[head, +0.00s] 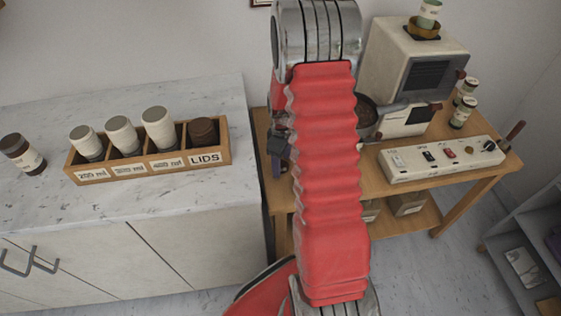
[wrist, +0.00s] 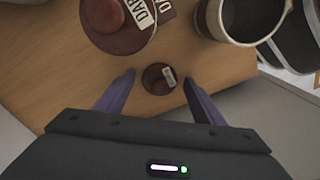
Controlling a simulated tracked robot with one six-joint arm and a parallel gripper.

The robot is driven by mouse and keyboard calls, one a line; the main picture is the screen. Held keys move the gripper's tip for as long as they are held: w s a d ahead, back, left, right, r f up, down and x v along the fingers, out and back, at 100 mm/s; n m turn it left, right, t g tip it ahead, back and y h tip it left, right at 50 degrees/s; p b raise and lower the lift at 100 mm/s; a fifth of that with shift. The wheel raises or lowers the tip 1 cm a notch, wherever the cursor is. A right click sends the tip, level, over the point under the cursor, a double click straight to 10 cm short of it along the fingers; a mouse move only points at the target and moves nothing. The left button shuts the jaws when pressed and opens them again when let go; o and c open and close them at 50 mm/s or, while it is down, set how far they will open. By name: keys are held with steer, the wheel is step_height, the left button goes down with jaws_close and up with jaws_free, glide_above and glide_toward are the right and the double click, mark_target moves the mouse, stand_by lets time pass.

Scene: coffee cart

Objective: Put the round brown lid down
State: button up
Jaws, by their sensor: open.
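A small round brown lid (wrist: 153,84) with a pale label lies on the wooden table in the wrist view. It sits between the two purple fingers of my gripper (wrist: 158,78). The fingers are open, with a gap to the lid on both sides. In the head view my gripper (head: 279,146) shows only in part at the left edge of the wooden table, mostly hidden behind my red arm. The lid cannot be seen there.
A larger round brown container (wrist: 107,28) labelled "DAR…" and a dark-filled cup (wrist: 213,20) stand close beyond the fingers. A compartment box (head: 118,176) marked "LIDS" stands on the marble counter (head: 150,208). A coffee machine (head: 392,60) and switch panel (head: 440,165) occupy the wooden table (head: 487,185).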

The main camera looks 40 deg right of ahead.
mark_target(282, 161)
step_height(282, 161, up, 12)
stand_by(0.6)
stand_by(0.5)
steer(key=s+a+r+m+t, duration=0.1)
steer(key=s+a+r, duration=0.2)
steer(key=a+r, duration=0.35)
steer(key=s+a+r+m+t, duration=0.2)
steer(key=a+r, duration=0.4)
steer(key=r, duration=0.2)
steer(key=s+a+r+m+t, duration=0.2)
steer(key=s+a+r, duration=0.4)
steer(key=s+a, duration=0.5)
steer(key=shift+s+m+t, duration=0.3)
steer(key=shift+s+m, duration=0.2)
steer(key=shift+s, duration=0.4)
steer(key=shift+r, duration=0.1)
steer(key=shift+c, duration=0.2)
